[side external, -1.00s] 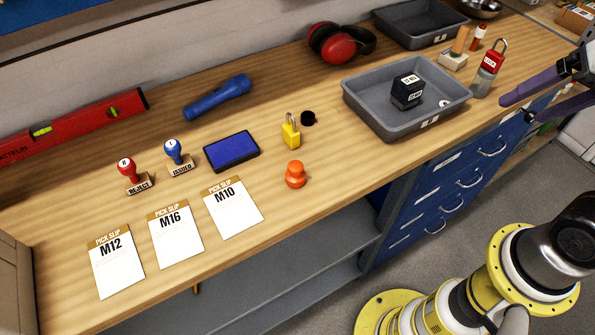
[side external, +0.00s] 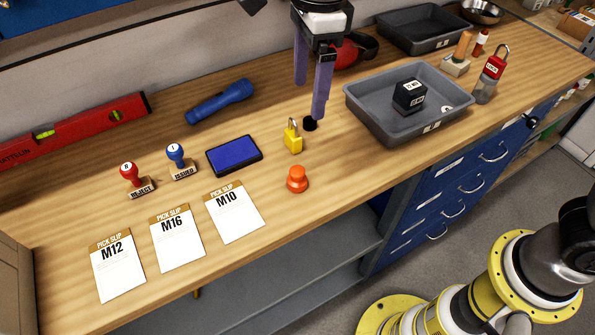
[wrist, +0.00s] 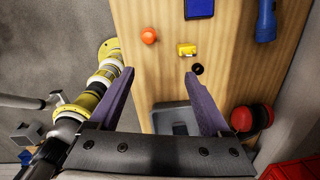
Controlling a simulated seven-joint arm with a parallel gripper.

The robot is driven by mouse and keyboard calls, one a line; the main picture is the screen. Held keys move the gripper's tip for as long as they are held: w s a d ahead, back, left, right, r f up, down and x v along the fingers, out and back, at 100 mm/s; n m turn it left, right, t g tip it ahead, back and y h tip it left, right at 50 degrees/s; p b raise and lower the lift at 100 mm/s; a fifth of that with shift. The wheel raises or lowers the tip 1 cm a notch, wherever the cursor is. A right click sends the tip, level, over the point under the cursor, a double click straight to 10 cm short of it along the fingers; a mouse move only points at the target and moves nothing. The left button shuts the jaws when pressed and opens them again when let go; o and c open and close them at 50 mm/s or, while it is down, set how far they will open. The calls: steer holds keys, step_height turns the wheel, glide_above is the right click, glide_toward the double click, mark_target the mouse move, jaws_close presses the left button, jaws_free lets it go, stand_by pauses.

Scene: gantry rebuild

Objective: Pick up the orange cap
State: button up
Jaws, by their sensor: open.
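The orange cap (side external: 297,179) stands on the wooden bench near its front edge, in front of the yellow padlock (side external: 293,138). In the wrist view the orange cap (wrist: 149,35) is ahead of the fingers, near the bench edge. My gripper (side external: 310,100) points down above the bench, behind and right of the cap, with its purple fingers apart and nothing between them. In the wrist view my gripper (wrist: 160,75) is also spread open.
A blue ink pad (side external: 234,155), two stamps, a blue flashlight (side external: 220,101) and paper slips lie to the left. Red earmuffs are partly hidden behind the gripper. Bare wood surrounds the cap.

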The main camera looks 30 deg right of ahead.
mark_target(297, 170)
steer(key=shift+n, duration=0.4)
steer(key=a+f, duration=0.1)
steer(key=f, duration=0.4)
steer(key=s+a+f, duration=0.1)
steer(key=f, duration=0.5)
steer(key=a+f, duration=0.1)
steer(key=f, duration=0.4)
steer(key=shift+s+f, duration=0.25)
steer(key=shift+f, duration=0.05)
jaws_close()
